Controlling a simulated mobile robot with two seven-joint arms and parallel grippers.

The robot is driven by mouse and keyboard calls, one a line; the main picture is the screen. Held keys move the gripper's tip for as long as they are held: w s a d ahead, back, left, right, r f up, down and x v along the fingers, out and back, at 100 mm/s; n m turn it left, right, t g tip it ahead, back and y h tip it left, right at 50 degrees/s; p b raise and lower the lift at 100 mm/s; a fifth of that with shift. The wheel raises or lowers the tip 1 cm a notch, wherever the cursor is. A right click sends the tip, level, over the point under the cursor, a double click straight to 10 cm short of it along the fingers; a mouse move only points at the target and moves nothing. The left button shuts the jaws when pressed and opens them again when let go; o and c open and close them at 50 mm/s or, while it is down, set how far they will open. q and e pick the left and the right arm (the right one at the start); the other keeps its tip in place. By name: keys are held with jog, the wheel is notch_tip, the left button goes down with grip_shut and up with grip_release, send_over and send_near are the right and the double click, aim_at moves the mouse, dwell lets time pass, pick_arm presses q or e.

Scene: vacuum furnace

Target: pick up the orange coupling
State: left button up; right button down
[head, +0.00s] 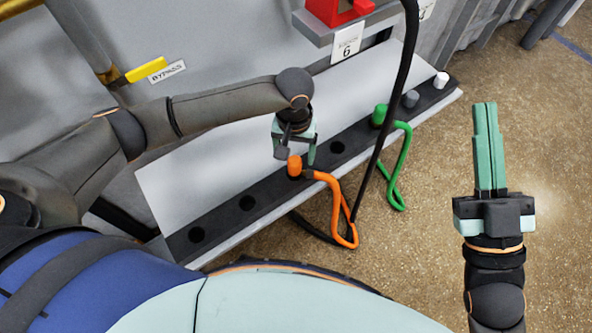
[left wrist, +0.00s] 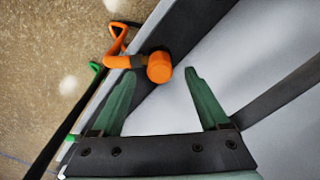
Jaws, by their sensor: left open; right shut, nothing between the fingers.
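The orange coupling (head: 295,165) stands in the dark strip along the front of the light grey shelf, with its orange hose (head: 340,205) looping down over the edge. In the left wrist view the coupling (left wrist: 160,67) shows its round end beyond and between the fingertips. My left gripper (head: 296,158) is open and close above the coupling; its fingers (left wrist: 158,75) are apart with nothing held between them. My right gripper (head: 486,105) is shut and empty, out to the right over the floor, away from the shelf.
A green coupling (head: 379,115) with a green hose (head: 400,165) stands further along the strip, then grey (head: 410,98) and white (head: 441,79) ones. Empty dark holes (head: 247,203) lie nearer. A black cable (head: 385,120) hangs in front of the shelf (head: 225,150). A red part (head: 335,8) sits above.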

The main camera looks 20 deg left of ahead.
aim_at(294, 162)
pick_arm(q)
notch_tip(294, 162, down, 3)
jog(key=shift+b, duration=0.65)
pick_arm(e)
jog(key=s+r+n+y, duration=0.3)
jog(key=s+r+y, duration=0.1)
jog(key=y, duration=0.1)
jog(key=shift+a+r+n, duration=0.3)
jog(key=shift+a+n, duration=0.05)
jog(key=shift+n, duration=0.05)
pick_arm(q)
grip_shut()
